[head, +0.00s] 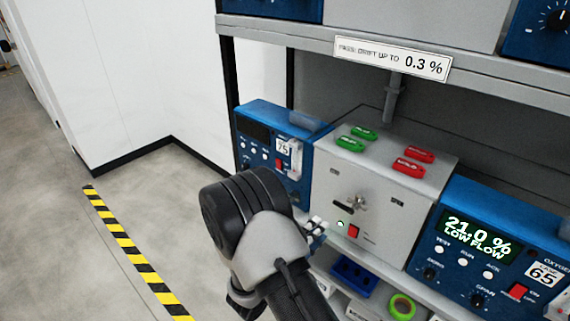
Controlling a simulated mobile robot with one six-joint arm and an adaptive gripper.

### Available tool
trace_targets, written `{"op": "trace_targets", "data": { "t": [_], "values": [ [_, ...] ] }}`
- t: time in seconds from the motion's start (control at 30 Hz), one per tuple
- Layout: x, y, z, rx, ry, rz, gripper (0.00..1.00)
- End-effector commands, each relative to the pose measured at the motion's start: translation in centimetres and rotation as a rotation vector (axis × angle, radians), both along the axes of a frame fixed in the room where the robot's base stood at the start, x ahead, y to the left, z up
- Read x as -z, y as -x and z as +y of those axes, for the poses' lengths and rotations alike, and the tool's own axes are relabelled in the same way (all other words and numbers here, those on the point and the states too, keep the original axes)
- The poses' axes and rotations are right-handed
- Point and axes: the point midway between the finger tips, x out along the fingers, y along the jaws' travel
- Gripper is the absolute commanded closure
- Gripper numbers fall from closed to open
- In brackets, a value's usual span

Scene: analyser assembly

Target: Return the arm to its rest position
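My arm comes up from the bottom of the head view, with a thick black joint and a grey link in front of the rack. Part of my gripper (317,231) shows just right of that joint, in front of the lower left of the grey panel box (335,185). Most of the gripper is hidden behind my arm, so I cannot tell whether its fingers are open or shut, or whether they touch the box.
A blue analyser (262,128) marked 75 stands left of the grey box. Another blue analyser (480,262) marked 65, reading 21.0 % LOW FLOW, stands right. Green tags (350,144) and red tags (408,167) lie on the box. An upper shelf (490,78) overhangs. Floor at left is clear.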

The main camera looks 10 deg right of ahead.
Motion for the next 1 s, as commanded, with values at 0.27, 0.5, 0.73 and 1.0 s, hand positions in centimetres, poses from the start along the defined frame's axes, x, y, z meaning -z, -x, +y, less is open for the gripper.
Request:
{"op": "trace_targets", "data": {
  "t": [0.27, 0.5, 0.73, 1.0],
  "values": [
    [-4.8, 2.6, -3.6, 0.191, -0.040, 0.032, 0.67],
    [-11.3, 11.4, -8.6, 0.542, -0.264, 0.163, 0.67],
    [-13.6, 20.1, -8.5, 0.701, -0.628, 0.281, 0.67],
    [-14.8, 26.4, -3.5, 0.606, -1.121, 0.326, 0.67]
  ]
}}
